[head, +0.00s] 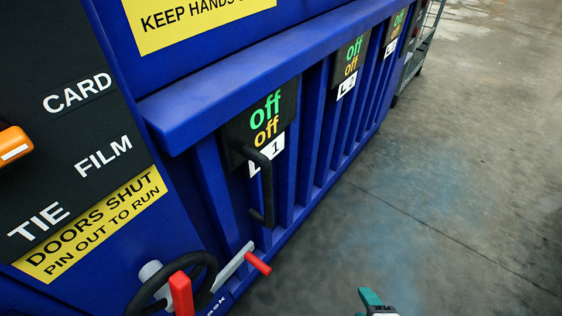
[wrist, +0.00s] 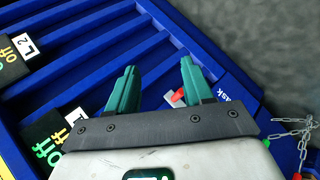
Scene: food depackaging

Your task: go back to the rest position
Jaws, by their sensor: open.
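My gripper (wrist: 157,88) shows in the wrist view with its two teal fingers apart and nothing between them. Behind the fingers is the ribbed blue side of a large machine (wrist: 100,72). In the head view only the tip of my gripper (head: 372,300) shows at the bottom edge, over the concrete floor and to the right of the machine (head: 190,112). The gripper is apart from the machine in the head view.
On the machine are a black handle (head: 266,190), a red-ended lever (head: 258,262), a dark handwheel (head: 205,275) and an orange part (head: 14,142). A chain (wrist: 300,134) hangs at the right in the wrist view. A grey wire cage (head: 425,45) stands far back. The concrete floor (head: 440,180) is clear.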

